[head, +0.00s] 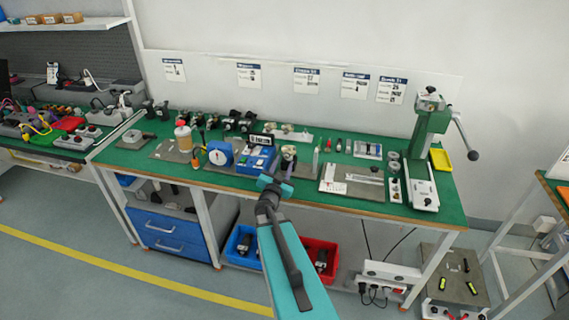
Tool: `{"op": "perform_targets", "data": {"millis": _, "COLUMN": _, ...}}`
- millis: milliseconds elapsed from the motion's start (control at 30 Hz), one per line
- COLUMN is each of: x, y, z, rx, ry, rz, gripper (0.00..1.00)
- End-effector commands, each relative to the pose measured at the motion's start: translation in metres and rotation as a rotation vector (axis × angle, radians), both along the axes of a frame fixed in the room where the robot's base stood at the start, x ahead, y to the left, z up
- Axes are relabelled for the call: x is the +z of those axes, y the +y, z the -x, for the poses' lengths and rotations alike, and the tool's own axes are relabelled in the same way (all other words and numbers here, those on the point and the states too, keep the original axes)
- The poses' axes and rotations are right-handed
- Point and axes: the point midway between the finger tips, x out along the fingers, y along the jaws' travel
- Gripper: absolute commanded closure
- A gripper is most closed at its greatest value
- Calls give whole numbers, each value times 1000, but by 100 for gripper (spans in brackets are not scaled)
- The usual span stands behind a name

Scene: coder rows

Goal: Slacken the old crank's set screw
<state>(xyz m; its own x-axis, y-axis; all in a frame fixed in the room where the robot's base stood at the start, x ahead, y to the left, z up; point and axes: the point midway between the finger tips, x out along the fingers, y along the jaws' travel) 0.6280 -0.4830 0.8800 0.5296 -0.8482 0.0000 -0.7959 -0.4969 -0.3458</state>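My teal arm reaches up from the bottom to the front edge of the green bench (455,207). My gripper (283,174) is over the front middle of the bench, just in front of a small fixture with a round metal part (288,152). The fingers are small and partly merge with the fixture, so I cannot tell whether they are open or touch it. I cannot make out the old crank or its set screw at this size. Several dark crank-like or bracket parts (240,122) stand along the back.
A green press (428,130) with a lever stands at the right. Blue (237,246) and red (330,250) bins sit below. Loose tools crowd the benchtop.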

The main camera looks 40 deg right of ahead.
Motion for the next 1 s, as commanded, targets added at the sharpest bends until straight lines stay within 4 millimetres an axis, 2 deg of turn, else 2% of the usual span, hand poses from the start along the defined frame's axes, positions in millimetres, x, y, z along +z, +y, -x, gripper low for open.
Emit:
{"op": "perform_targets", "data": {"millis": 567, "x": 1, "y": 52, "z": 33, "rx": 1, "ry": 0, "rz": -1, "gripper": 64}}
{"op": "perform_targets", "data": {"millis": 1000, "x": 3, "y": 67, "z": 41, "rx": 0, "ry": 2, "rz": -1, "gripper": 64}}
